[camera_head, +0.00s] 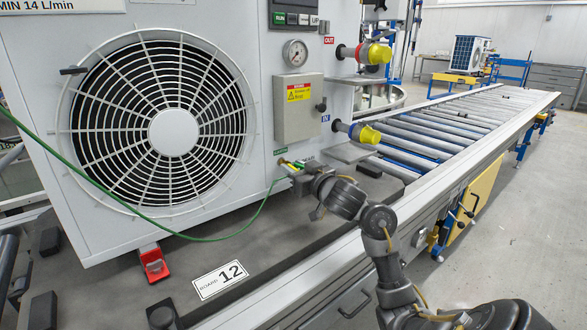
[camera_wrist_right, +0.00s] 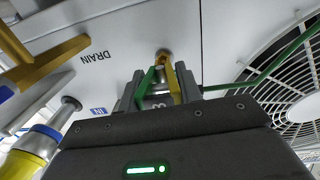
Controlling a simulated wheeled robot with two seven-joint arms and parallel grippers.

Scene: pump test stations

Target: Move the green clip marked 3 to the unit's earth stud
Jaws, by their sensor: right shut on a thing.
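The green clip marked 3 (camera_wrist_right: 157,88) is between the fingers of my right gripper (camera_wrist_right: 158,92), which is shut on it. One clip leg looks green, the other yellow, and a 3 shows at its base. Its tip is at a round brass-coloured stud (camera_wrist_right: 163,57) on the unit's white panel. Whether it bites on the stud I cannot tell. In the head view my right gripper (camera_head: 298,177) is at the unit's (camera_head: 235,25) lower right, by a small green label (camera_head: 279,151). A green wire (camera_head: 130,214) runs from the clip across the fan. My left gripper is out of view.
Yellow-and-blue IN fitting (camera_head: 362,133) and red-and-yellow OUT fitting (camera_head: 372,53) stick out near my right arm. A yellow lever part (camera_wrist_right: 45,65) is close in the wrist view. A red clamp (camera_head: 153,264) is at the unit's foot. A roller conveyor (camera_head: 440,125) extends behind.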

